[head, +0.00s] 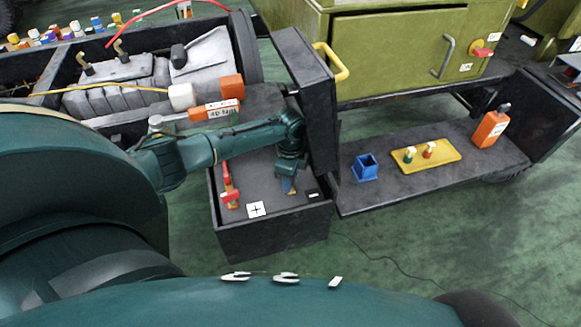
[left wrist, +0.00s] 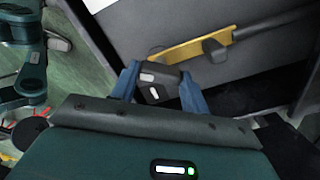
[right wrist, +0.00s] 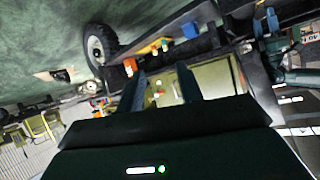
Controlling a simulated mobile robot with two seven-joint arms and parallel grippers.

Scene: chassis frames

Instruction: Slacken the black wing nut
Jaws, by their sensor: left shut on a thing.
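My left gripper (head: 289,188) reaches down into the front right of the black open box (head: 272,232). In the left wrist view, its two blue fingers (left wrist: 160,88) are closed on the sides of a small black piece with white patches (left wrist: 158,76), seemingly the black wing nut. In the head view a black piece with a white mark (head: 313,194) shows beside the fingertips. A yellow bar (left wrist: 190,46) with a black knob (left wrist: 215,50) lies just beyond it. My right gripper (right wrist: 166,88) is open and empty, away from the box.
A red-handled tool (head: 229,188) and a white cross-marked tag (head: 256,209) are in the box's left part. A dark upright panel (head: 304,90) rises behind. On the shelf to the right are a blue cup (head: 365,168), a yellow tray (head: 426,157) and an orange bottle (head: 491,127).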

